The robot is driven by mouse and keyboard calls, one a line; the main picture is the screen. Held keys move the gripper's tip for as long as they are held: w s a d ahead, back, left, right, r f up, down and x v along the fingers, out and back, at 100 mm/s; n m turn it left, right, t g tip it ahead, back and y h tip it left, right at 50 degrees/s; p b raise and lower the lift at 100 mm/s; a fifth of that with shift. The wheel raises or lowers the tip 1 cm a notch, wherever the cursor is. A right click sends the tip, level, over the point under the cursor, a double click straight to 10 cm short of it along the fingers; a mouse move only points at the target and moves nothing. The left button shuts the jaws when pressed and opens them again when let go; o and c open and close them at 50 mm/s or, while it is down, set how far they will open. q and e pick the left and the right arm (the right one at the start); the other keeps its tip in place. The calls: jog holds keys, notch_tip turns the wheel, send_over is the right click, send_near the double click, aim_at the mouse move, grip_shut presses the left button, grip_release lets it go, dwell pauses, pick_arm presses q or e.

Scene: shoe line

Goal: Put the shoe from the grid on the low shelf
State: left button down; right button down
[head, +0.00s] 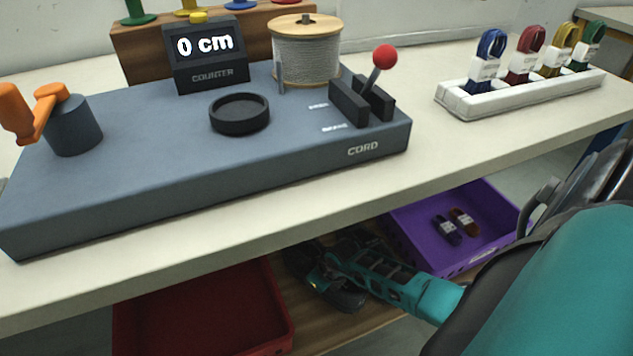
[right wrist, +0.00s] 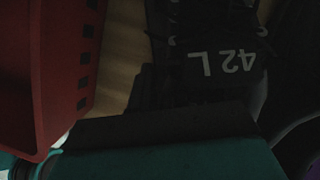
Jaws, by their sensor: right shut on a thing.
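A dark shoe (head: 348,299) is on or just above the wooden low shelf (head: 362,328) under the table; I cannot tell whether it touches the board. It also shows in the right wrist view (right wrist: 190,75), dark, with laces and an upside-down "42 L" marking. My right gripper (head: 318,268) reaches under the table edge and is shut on the shoe. Its fingers are hard to make out in the shadow. My left gripper is not in view. No shoe grid is in view.
A red crate (head: 205,318) stands left of the shoe and a purple crate (head: 425,232) with laces right of it. The table edge (head: 300,228) overhangs the shelf. On the table are a cord machine (head: 170,150) and a white rack (head: 525,95) of lace bundles.

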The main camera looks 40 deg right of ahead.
jog(key=shift+w+f, duration=0.1)
jog(key=shift+f, duration=0.75)
jog(key=shift+f, duration=0.15)
jog(key=c, duration=1.1)
grip_release()
